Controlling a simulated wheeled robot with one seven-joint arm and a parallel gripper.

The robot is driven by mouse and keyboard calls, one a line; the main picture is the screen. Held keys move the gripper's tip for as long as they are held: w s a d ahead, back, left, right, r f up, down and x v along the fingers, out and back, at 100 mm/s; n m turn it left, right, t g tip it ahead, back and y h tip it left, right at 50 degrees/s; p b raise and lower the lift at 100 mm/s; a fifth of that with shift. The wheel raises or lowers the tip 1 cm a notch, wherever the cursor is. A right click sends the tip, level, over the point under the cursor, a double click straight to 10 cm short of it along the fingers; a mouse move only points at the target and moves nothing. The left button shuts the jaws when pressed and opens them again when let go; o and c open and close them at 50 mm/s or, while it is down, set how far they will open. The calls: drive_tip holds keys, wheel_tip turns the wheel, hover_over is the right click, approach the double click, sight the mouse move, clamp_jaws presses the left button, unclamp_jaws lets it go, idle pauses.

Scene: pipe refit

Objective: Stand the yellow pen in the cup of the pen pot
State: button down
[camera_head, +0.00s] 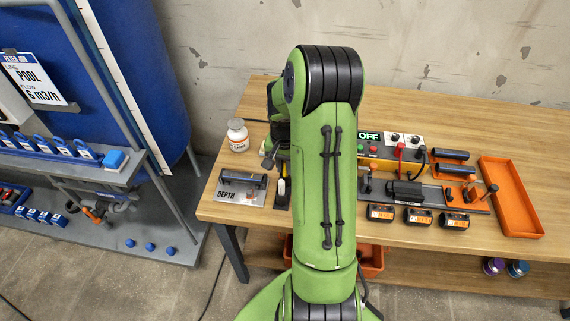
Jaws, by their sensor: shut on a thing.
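My gripper (269,158) shows only in part at the left edge of my green arm, above the left part of the workbench. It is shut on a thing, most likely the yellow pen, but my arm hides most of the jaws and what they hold. I cannot make out the yellow pen for certain. A small dark holder with a pale, yellowish piece (282,188) stands just below the gripper in the picture; I cannot tell what it is. I cannot pick out the pen pot or its cup, which may be behind my arm.
A white bottle (238,136) and a grey plate marked DEPTH (241,190) are on the left of the wooden bench (470,100). On the right are a control box reading OFF (397,146), several black-and-orange blocks (418,216) and an orange tray (511,197). The back right is clear.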

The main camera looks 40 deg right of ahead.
drive_tip(key=c, duration=1)
unclamp_jaws()
drive_tip(key=shift+o, duration=0.3)
drive_tip(key=shift+o, duration=0.6)
drive_tip(key=shift+r, duration=0.1)
wheel_tip(320, 180, up, 8)
drive_tip(key=p, duration=0.6)
drive_tip(key=shift+f, duration=0.25)
drive_tip(key=shift+f, duration=0.1)
